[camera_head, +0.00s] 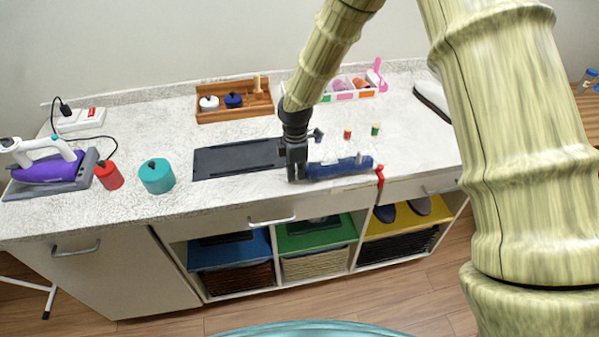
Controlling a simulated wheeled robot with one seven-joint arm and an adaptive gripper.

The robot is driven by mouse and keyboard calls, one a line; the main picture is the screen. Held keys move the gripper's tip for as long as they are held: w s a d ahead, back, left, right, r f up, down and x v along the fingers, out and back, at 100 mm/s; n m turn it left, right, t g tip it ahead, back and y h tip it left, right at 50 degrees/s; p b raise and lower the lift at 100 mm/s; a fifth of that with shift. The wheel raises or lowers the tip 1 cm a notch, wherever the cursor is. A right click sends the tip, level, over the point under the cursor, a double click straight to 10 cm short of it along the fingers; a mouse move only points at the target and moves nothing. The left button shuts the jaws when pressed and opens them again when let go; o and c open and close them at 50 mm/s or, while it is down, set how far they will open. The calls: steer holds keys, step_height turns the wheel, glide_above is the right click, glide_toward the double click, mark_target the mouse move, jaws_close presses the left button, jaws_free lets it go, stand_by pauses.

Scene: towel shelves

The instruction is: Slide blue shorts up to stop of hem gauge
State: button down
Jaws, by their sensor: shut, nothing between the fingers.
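The blue shorts (338,168) lie as a narrow, dark blue folded strip near the front edge of the white counter. A red upright piece (380,175), which looks like the stop of the hem gauge, stands at the counter's front edge just past the right end of the shorts. A small gap seems to separate them. My gripper (297,175) is shut and points down at the left end of the shorts, with nothing held. I cannot tell whether it touches them. The rest of the gauge is hard to make out.
A dark mat (235,159) lies left of my gripper. Small red (347,134) and green (375,129) spools stand behind the shorts. A wooden tray (234,100) and a compartmented box (345,92) are at the back. A teal canister (157,176) and an iron (50,165) are at left.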

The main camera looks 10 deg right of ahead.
mark_target(283, 181)
steer(key=a, duration=0.3)
steer(key=shift+s+a+p, duration=0.1)
steer(key=shift+a+p, duration=0.1)
steer(key=shift+p, duration=0.15)
steer(key=shift+a+r, duration=0.2)
steer(key=shift+a, duration=0.1)
step_height(283, 181, up, 10)
steer(key=b, duration=0.3)
steer(key=shift+f, duration=0.25)
